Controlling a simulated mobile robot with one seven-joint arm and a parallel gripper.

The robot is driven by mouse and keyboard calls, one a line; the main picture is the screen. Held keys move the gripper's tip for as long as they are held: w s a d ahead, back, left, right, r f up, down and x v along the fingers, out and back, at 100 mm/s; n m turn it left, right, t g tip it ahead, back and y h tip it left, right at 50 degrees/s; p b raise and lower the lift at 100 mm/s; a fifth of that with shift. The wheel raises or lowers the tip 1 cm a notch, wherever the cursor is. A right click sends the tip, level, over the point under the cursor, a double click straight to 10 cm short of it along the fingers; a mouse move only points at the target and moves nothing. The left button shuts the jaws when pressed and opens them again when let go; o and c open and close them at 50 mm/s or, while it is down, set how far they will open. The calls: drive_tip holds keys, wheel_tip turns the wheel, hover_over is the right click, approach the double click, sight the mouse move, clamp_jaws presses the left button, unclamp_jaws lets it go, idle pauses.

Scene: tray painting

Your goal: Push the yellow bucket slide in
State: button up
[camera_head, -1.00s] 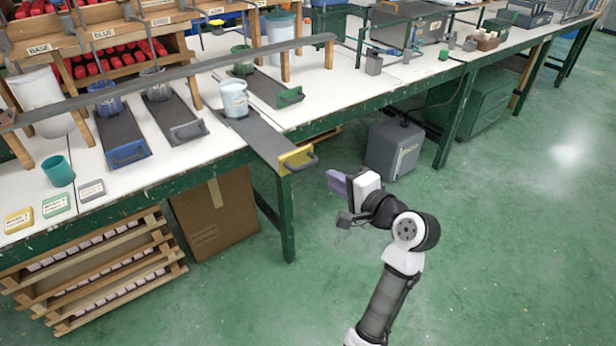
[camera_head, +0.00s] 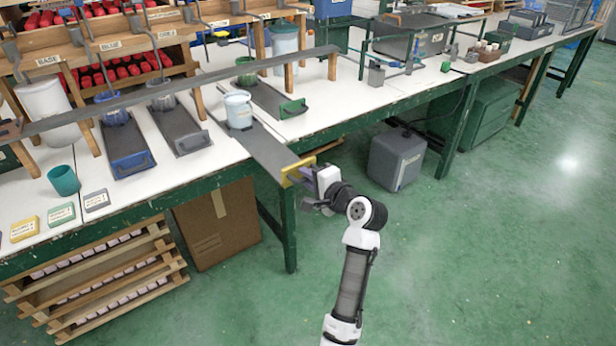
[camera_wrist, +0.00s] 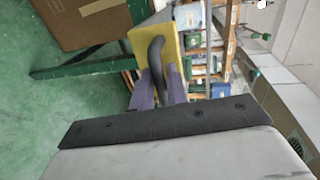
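The yellow-fronted slide (camera_head: 268,150) is a grey board sticking out over the table's front edge. A light blue bucket (camera_head: 238,112) stands on its rear part. My gripper (camera_head: 303,173) is at the slide's yellow front end. In the wrist view, the yellow front plate (camera_wrist: 172,50) carries a dark curved handle (camera_wrist: 155,58). The purple fingers of my gripper (camera_wrist: 160,90) lie on either side of the handle's lower part. Whether they press on it cannot be told.
A blue-fronted slide (camera_head: 127,145), a grey slide (camera_head: 183,130) and a green-fronted slide (camera_head: 275,98) lie on the white table. A long grey rail (camera_head: 200,82) on wooden posts crosses above them. A cardboard box (camera_head: 217,222) stands below. The green floor (camera_head: 450,270) at right is clear.

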drive_tip(key=shift+w, duration=0.1)
drive_tip(key=shift+c, duration=0.5)
clamp_jaws()
